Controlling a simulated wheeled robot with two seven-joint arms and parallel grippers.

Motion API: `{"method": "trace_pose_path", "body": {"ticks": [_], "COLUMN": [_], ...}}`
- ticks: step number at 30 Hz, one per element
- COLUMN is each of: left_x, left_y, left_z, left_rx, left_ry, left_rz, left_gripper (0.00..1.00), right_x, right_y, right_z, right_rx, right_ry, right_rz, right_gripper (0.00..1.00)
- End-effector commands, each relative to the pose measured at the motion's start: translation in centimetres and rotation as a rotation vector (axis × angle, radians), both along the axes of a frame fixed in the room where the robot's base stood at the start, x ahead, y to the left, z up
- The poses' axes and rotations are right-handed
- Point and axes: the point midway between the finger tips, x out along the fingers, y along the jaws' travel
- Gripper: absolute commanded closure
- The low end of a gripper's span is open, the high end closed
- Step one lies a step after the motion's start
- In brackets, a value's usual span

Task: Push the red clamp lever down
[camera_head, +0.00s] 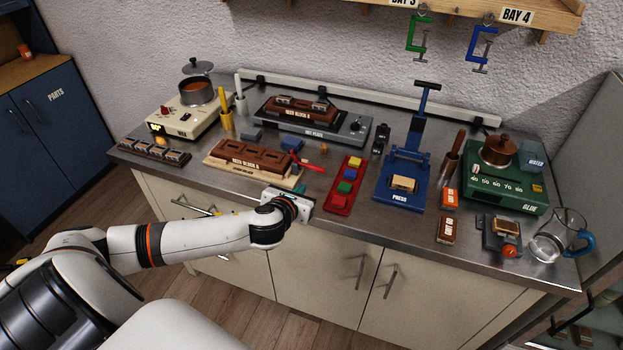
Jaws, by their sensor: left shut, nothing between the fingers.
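The red clamp lever (309,166) sticks out to the right from the end of a brown slotted block (245,160), which sits on a tan base (222,164) near the counter's front. How far the lever is tilted is hard to tell at this size. My left gripper (290,195) is at the counter's front edge, in front of the lever and apart from it in the picture. It is shut and empty; its fingers are mostly hidden behind its white body. My right gripper is not in view.
A red tray (340,205) with coloured blocks lies right of the lever, then a blue press (400,190). A hot plate (318,125) stands behind, and a yellow cylinder (226,108) rises at the back left. A narrow strip of bare counter runs along the front.

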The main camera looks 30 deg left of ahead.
Motion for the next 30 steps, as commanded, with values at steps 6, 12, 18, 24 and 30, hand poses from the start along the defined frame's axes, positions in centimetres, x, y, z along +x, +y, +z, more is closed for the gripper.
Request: {"method": "trace_pose_path", "body": {"ticks": [6, 12, 18, 24, 30], "left_x": [2.3, 5.6, 7.9, 8.7, 8.7], "left_y": [0.6, 1.5, 2.1, 2.3, 2.3], "left_z": [-0.9, -2.6, -3.7, -4.1, -4.1], "left_rx": [-0.003, -0.004, -0.004, -0.002, -0.002], "left_ry": [-0.001, 0.0, 0.0, 0.0, 0.0], "left_rz": [0.003, 0.003, 0.002, 0.0, 0.0], "left_gripper": [1.0, 1.0, 1.0, 1.0, 1.0], "right_x": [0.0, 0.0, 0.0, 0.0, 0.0], "right_y": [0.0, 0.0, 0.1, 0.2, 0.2], "right_z": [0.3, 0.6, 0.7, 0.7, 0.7], "right_rx": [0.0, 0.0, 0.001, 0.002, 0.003], "right_ry": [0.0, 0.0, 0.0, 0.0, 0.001], "right_rz": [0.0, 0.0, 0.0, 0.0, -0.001], "right_gripper": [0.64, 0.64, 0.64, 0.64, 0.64]}}
